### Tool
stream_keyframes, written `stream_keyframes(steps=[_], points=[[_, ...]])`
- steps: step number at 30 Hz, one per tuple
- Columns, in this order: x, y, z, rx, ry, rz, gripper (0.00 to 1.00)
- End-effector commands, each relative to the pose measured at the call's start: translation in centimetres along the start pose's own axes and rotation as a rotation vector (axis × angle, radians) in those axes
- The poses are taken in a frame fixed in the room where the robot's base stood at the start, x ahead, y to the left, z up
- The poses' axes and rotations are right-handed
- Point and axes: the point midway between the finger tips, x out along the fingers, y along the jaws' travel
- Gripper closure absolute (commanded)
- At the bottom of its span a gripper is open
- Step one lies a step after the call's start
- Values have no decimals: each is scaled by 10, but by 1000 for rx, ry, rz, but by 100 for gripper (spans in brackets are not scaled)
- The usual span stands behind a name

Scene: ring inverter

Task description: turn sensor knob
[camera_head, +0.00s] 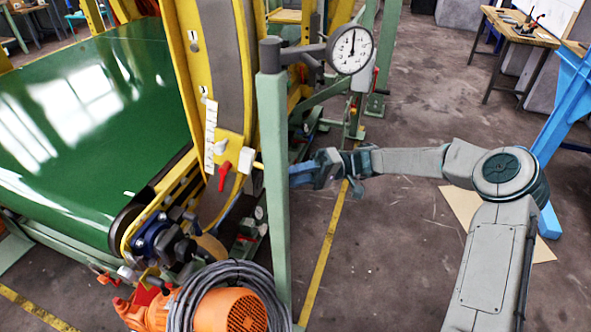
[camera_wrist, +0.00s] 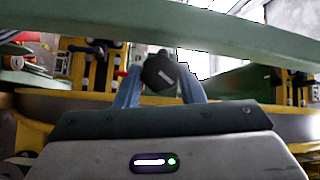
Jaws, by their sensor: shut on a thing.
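The sensor knob (camera_wrist: 159,71) is a black, faceted knob with a pale mark on its face, seen in the wrist view. My gripper (camera_wrist: 160,82) has its two blue fingers on either side of the knob and is shut on it. In the head view my gripper (camera_head: 303,173) reaches in from the right at the green post (camera_head: 274,200). The knob cannot be made out there, and the post hides what lies behind it.
A round dial gauge (camera_head: 350,49) is mounted on an arm at the post's top. A yellow ring frame (camera_head: 184,60) and green conveyor belt (camera_head: 90,110) stand left. An orange motor (camera_head: 230,310) with coiled cable sits below. A green bar (camera_wrist: 200,30) crosses the wrist view.

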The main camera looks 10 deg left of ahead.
Motion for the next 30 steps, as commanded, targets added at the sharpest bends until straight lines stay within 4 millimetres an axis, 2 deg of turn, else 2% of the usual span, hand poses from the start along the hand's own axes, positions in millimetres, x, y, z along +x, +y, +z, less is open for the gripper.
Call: stream_keyframes(steps=[12,30], points=[[0,4,0,202,1,-184,87],[0,5,1,259,2,-236,87]])
